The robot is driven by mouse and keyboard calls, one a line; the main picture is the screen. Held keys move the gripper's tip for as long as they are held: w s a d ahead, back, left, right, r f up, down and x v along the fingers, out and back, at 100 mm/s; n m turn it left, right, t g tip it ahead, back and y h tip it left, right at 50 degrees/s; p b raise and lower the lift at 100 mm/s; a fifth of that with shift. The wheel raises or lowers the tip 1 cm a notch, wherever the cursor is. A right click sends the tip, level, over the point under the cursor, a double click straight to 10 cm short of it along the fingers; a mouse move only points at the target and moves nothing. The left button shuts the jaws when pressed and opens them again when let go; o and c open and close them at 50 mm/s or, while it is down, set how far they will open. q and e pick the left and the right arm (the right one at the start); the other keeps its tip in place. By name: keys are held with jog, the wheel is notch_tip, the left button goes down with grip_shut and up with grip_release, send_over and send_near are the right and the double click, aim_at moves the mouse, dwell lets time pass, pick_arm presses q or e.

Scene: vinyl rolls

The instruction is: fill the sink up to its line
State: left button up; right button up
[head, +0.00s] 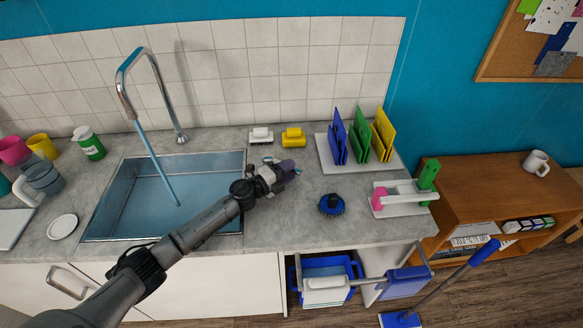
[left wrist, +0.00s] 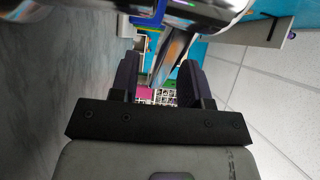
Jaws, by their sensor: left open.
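The metal sink (head: 132,225) is set into the grey counter and has bluish water in it. Its fill line cannot be made out. A tall chrome tap (head: 161,75) stands behind the sink, and a blue stream of water (head: 159,172) runs from its spout into the basin. My left arm crosses the sink's front right part. My left gripper (head: 290,170) is open and empty over the counter just right of the sink. Its two dark fingers stand apart in the left wrist view (left wrist: 161,85), with shiny metal tubes at the top. My right gripper is out of view.
A rack holds colored boards (head: 361,140) to the right. A green-and-white bottle (head: 89,143), cups and a white dish (head: 62,227) stand left.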

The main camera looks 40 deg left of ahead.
pick_arm(q)
jog(key=shift+w+d, duration=0.2)
jog(key=shift+w, duration=0.45)
jog(key=shift+c, duration=0.2)
grip_shut()
